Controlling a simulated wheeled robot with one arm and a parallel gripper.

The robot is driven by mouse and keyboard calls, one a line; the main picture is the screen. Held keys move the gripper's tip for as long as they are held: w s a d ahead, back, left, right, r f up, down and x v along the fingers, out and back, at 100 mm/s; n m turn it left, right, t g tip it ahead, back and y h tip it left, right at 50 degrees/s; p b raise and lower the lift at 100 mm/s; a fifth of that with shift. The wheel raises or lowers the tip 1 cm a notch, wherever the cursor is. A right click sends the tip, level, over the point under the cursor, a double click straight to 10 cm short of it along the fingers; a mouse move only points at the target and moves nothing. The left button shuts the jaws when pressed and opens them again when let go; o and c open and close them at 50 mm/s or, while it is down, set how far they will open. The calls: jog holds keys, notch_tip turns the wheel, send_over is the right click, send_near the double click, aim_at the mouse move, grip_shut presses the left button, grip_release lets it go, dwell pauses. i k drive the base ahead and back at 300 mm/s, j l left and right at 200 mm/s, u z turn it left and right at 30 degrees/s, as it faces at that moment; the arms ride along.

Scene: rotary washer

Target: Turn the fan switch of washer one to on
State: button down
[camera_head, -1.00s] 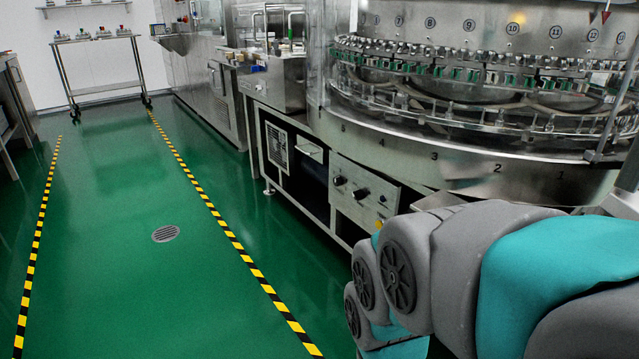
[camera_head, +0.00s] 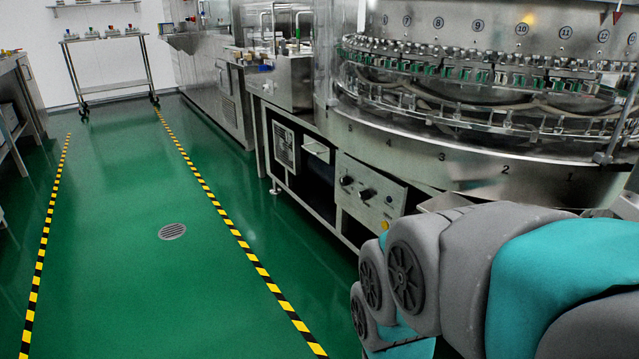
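The rotary washer (camera_head: 420,165) fills the right side, a large round steel machine with numbered stations. A control panel (camera_head: 378,205) sits low on its front. The panel carries two black knobs, a left knob (camera_head: 346,181) and a right knob (camera_head: 366,194), and a small yellow spot (camera_head: 386,226) near its lower edge. The panel's labels are too small to read, so I cannot tell which knob is the fan switch. My arm covers the lower right, in front of the washer and just right of the panel. My gripper is not visible.
A vented box (camera_head: 284,146) and an open bay are left of the panel. A steel cart (camera_head: 108,88) stands at the back, and a steel table (camera_head: 22,90) at the left edge. The green floor (camera_head: 120,200) is clear, with yellow-black lines and a round drain (camera_head: 172,232).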

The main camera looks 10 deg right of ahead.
aim_at(365, 194)
jog(key=i+j, duration=0.25)
jog(key=j, duration=0.15)
jog(key=i+j, duration=0.25)
jog(key=j, duration=0.15)
jog(key=i+j+z, duration=0.1)
jog(key=i+j, duration=0.15)
jog(key=j, duration=0.15)
